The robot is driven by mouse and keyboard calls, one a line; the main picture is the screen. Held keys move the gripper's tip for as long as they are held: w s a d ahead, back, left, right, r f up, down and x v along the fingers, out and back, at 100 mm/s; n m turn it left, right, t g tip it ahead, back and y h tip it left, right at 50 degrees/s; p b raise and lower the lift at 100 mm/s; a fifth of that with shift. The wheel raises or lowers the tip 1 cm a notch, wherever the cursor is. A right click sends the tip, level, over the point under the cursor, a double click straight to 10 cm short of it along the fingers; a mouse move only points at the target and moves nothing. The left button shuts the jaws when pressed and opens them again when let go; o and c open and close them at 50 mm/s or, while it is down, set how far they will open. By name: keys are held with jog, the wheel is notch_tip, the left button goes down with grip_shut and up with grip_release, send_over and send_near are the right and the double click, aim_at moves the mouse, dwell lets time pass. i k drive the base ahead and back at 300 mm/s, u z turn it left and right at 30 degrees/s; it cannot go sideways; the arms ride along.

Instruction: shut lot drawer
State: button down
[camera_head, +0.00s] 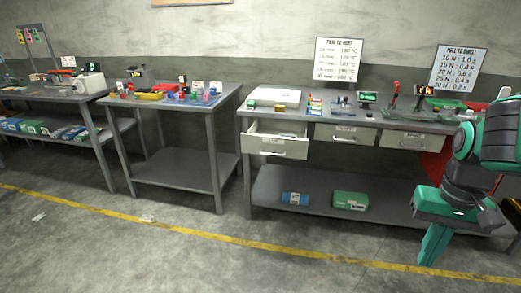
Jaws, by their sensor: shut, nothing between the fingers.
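A white-fronted drawer (276,144) with a bar handle and a small label stands pulled out under the left end of the right-hand bench. Its label is too small to read, so I cannot tell by name that it is the lot drawer. Its open top shows some dark contents. My gripper (430,258) points down at the lower right, in front of the bench and well to the right of this drawer. Its green fingers are together and empty, apart from any drawer.
Two more drawers, a middle one (346,134) and a right one (408,140), sit in the same bench and look shut. Blue (295,198) and green (350,200) boxes lie on the lower shelf. The floor before the benches is open, crossed by a yellow line (220,236).

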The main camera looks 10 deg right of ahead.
aim_at(263, 138)
jog(key=u, duration=0.25)
jog(key=i, duration=1.3)
jog(key=z, duration=0.4)
